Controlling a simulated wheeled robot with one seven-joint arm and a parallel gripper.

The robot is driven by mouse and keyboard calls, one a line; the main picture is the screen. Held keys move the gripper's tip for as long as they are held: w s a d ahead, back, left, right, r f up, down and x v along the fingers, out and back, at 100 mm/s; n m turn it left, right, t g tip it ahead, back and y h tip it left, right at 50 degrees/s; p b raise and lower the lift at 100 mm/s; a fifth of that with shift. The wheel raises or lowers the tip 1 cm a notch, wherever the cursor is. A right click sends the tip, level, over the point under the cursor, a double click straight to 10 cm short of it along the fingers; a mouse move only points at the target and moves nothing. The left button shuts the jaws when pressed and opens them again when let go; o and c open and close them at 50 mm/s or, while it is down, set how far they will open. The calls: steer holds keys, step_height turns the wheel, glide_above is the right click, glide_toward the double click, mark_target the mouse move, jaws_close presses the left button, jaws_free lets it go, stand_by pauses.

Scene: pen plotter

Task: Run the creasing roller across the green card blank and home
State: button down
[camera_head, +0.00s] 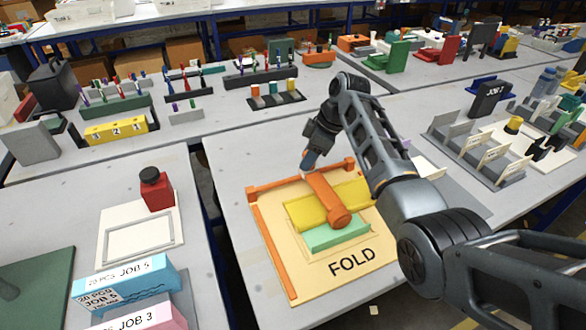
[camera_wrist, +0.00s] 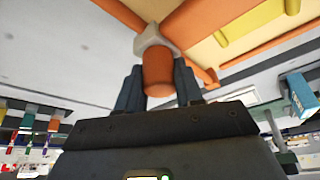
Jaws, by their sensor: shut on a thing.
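The orange creasing roller (camera_head: 325,195) spans the yellow piece (camera_head: 304,209) on the FOLD board (camera_head: 309,268). Its round near end is by the green card blank (camera_head: 337,234), which shows in front of the yellow piece. My gripper (camera_head: 309,163) is at the roller's far end, near the far orange rail. In the wrist view my gripper (camera_wrist: 158,88) has its dark fingers on both sides of the roller's orange handle (camera_wrist: 158,75), shut on it. A pale collar sits beyond the handle. The yellow piece also shows there at upper right (camera_wrist: 250,22). The green blank is not visible in that view.
Orange rails (camera_head: 272,253) edge the board's left and far sides. My arm crosses over the board's right side. On the left table are a red bottle (camera_head: 157,190), a white framed panel (camera_head: 120,243) and job boxes (camera_head: 125,283). Racks (camera_head: 470,150) stand at the right.

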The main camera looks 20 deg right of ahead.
steer(key=d+b, duration=0.1)
steer(key=d, duration=0.7)
steer(key=shift+d, duration=0.3)
steer(key=c, duration=0.7)
jaws_free()
steer(key=shift+d, duration=0.1)
steer(key=shift+c, duration=0.2)
steer(key=b+v, duration=0.1)
steer(key=v, duration=0.6)
steer(key=shift+r, duration=0.4)
steer(key=shift+s+d, duration=0.1)
steer(key=shift+s, duration=0.05)
